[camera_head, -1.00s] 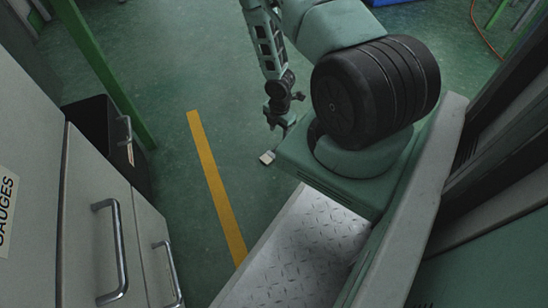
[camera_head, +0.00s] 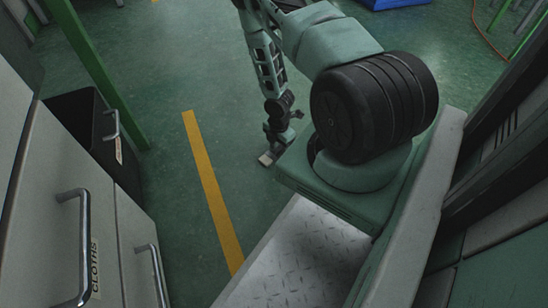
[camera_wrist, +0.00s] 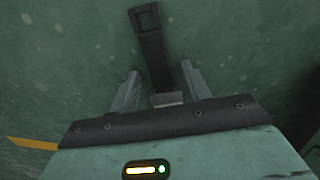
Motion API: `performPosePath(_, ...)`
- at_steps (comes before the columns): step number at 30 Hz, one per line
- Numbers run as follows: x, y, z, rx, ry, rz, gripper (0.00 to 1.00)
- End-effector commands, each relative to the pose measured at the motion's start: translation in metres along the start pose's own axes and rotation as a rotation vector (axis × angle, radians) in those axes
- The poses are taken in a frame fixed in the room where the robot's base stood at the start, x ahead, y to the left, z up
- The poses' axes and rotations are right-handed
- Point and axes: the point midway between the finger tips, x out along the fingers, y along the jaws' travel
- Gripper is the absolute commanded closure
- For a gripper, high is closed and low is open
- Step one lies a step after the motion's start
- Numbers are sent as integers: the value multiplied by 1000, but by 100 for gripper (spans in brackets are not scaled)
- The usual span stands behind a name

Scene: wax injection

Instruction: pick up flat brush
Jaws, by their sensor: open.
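I cannot make out the flat brush for certain in either view. My gripper (camera_wrist: 160,92) hangs low over the green floor, and its two pale fingers stand apart in the wrist view. A dark bar (camera_wrist: 158,50) with a square, frame-like end shows beyond and between the fingers. A small pale block (camera_wrist: 167,99) shows near its lower end, by the palm. I cannot tell what the bar and block are, and no grip on them shows. In the head view my gripper (camera_head: 268,158) is small, at the lower end of my arm, with its fingers hard to make out.
Grey drawers (camera_head: 80,180) stand at the left, one labelled CLOTHS (camera_head: 95,270). A black bin (camera_head: 85,125) and a green post (camera_head: 95,70) stand behind them. A yellow floor line (camera_head: 210,185) crosses open green floor. A blue object (camera_head: 400,3) is at the top edge.

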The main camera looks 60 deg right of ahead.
Motion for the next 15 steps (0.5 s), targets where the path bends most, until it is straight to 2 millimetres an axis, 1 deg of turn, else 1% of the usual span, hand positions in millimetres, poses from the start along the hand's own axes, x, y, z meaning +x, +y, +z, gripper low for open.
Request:
performPosePath(5, -1, 0, 0, 0, 0, 0, 53)
performPosePath(8, -1, 0, 0, 0, 0, 0, 78)
performPosePath(9, -1, 0, 0, 0, 0, 0, 89)
performPosePath(10, -1, 0, 0, 0, 0, 0, 97)
performPosePath(11, -1, 0, 0, 0, 0, 0, 100)
performPosePath(15, -1, 0, 0, 0, 0, 0, 100)
